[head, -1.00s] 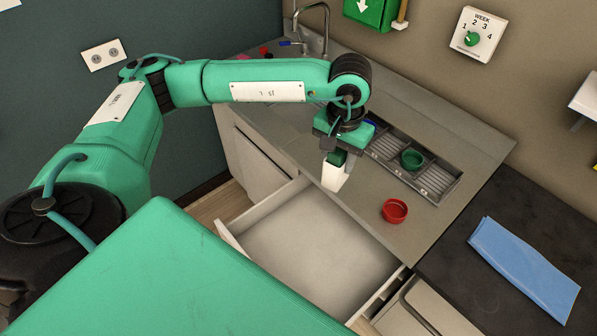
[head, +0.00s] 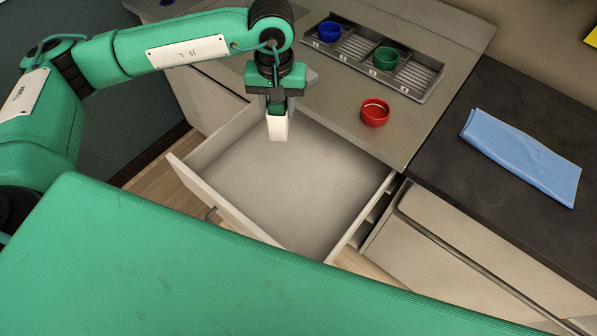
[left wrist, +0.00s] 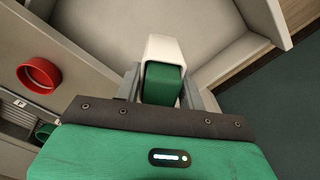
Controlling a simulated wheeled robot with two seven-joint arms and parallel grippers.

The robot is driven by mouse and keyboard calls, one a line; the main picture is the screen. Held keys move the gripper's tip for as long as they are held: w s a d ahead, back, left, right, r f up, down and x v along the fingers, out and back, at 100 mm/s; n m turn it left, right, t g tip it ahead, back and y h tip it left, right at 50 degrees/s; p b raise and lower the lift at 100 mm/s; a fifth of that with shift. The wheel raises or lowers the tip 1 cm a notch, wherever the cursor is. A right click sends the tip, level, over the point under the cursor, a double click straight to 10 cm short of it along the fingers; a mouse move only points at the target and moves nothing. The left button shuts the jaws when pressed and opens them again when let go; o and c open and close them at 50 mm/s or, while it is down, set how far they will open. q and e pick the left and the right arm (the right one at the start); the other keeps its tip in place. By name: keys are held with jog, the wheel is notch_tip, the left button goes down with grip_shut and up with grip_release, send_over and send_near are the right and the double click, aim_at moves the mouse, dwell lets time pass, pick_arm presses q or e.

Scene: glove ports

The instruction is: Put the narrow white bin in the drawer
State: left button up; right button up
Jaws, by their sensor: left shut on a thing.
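The narrow white bin (head: 278,126) is held in my left gripper (head: 276,104), over the back part of the open drawer (head: 290,180). The bin hangs roughly upright above the drawer floor. In the left wrist view the white bin (left wrist: 164,50) shows between the fingers of my left gripper (left wrist: 163,88), with something green inside its opening. The drawer (left wrist: 110,25) lies beyond it and looks empty. My right gripper is not in view.
A red cup (head: 375,113) stands on the counter right of the drawer. A grey rack (head: 410,75) behind it holds a blue cup (head: 329,32) and a green cup (head: 386,58). A folded blue cloth (head: 522,155) lies on the dark counter at the right.

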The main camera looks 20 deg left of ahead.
pick_arm(q)
jog(key=n, duration=0.1)
jog(key=d+n, duration=0.1)
jog(key=n, duration=0.1)
jog(key=shift+f, duration=0.4)
jog(key=n, duration=0.2)
jog(key=d+n, duration=0.1)
jog(key=n, duration=0.1)
jog(key=shift+s+r+n, duration=0.1)
jog(key=shift+n, duration=0.2)
jog(key=d+f+n+p, duration=0.1)
jog(key=f+n, duration=0.5)
jog(key=n, duration=0.1)
jog(key=d+f+n+p, duration=0.1)
jog(key=f+n+p, duration=0.1)
jog(key=f+n, duration=0.4)
jog(key=s+d+f+n+p, duration=0.1)
jog(key=f+n, duration=0.6)
jog(key=n, duration=0.1)
jog(key=shift+d+f+n, duration=0.1)
jog(key=shift+d+n, duration=0.2)
jog(key=shift+d, duration=0.1)
jog(key=shift+f, duration=0.3)
jog(key=o, duration=1)
jog(key=shift+c, duration=0.2)
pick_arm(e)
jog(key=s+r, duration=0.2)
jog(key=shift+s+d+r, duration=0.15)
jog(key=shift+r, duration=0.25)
